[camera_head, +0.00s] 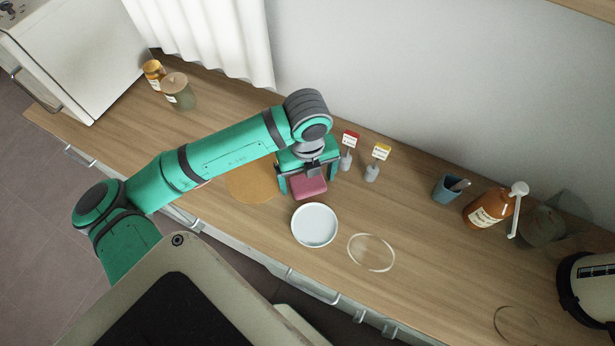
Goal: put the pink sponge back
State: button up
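The pink sponge (308,188) is between the two fingers of my gripper (308,180), behind the white round dish. The fingers sit against both sides of the sponge, so my gripper looks shut on it. The view from above does not show clearly whether the sponge is lifted or rests on the wooden counter (440,260). My gripper's body hides part of its back edge.
An orange-brown round mat (250,185) lies left of my gripper. A white dish (314,225) and a thin clear ring (371,253) lie in front.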

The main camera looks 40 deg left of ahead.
aim_at(308, 181)
notch_tip(308, 181, up, 12)
jog(key=shift+r, duration=0.2)
dwell(0.4)
jog(key=shift+w, duration=0.1)
dwell(0.4)
